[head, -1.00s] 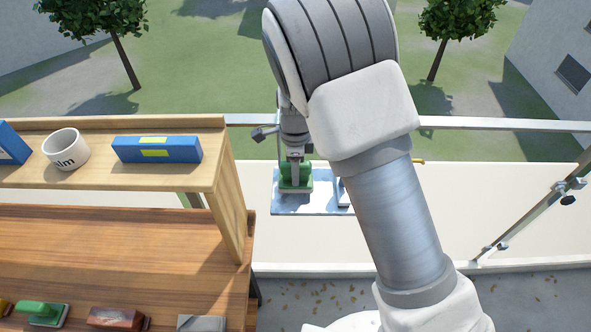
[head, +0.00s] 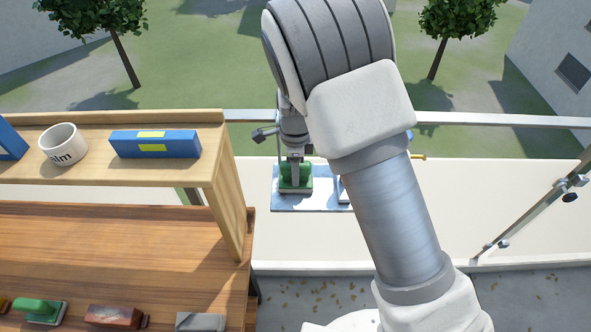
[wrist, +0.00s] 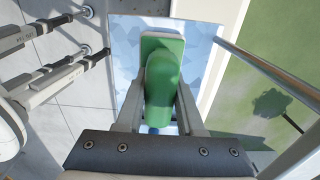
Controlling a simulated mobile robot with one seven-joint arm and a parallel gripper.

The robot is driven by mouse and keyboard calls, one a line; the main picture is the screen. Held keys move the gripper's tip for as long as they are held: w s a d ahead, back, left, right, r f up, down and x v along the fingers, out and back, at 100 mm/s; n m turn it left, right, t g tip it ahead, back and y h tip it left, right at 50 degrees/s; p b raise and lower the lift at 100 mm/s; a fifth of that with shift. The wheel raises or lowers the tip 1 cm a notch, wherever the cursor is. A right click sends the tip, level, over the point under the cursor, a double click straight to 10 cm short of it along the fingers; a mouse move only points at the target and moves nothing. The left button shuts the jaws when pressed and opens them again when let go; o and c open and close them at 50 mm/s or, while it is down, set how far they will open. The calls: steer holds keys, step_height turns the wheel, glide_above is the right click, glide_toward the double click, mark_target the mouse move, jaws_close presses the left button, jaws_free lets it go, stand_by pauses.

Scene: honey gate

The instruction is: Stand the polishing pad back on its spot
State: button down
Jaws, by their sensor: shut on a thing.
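A green-handled block, which looks like the polishing pad (head: 289,184), is at the blue-grey plate on the pale ledge. In the wrist view its rounded green handle (wrist: 163,75) lies between my two fingers. My gripper (head: 296,172) points down and is shut on that handle; it also shows in the wrist view (wrist: 162,108). The plate (head: 325,202) lies beneath the pad; I cannot tell whether the pad's base touches it. In the wrist view the plate (wrist: 206,45) has a patterned light-blue surface. My arm hides the plate's right part.
A lower wooden bench (head: 120,245) at left carries another green-handled block (head: 37,310), a brown block (head: 113,317) and a grey block (head: 200,322). A metal rail (head: 500,122) runs behind the ledge.

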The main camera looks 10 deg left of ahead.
steer(key=shift+f, duration=0.15)
steer(key=shift+c, duration=2.2)
jaws_free()
steer(key=shift+r+p, duration=3.05)
steer(key=shift+r, duration=1)
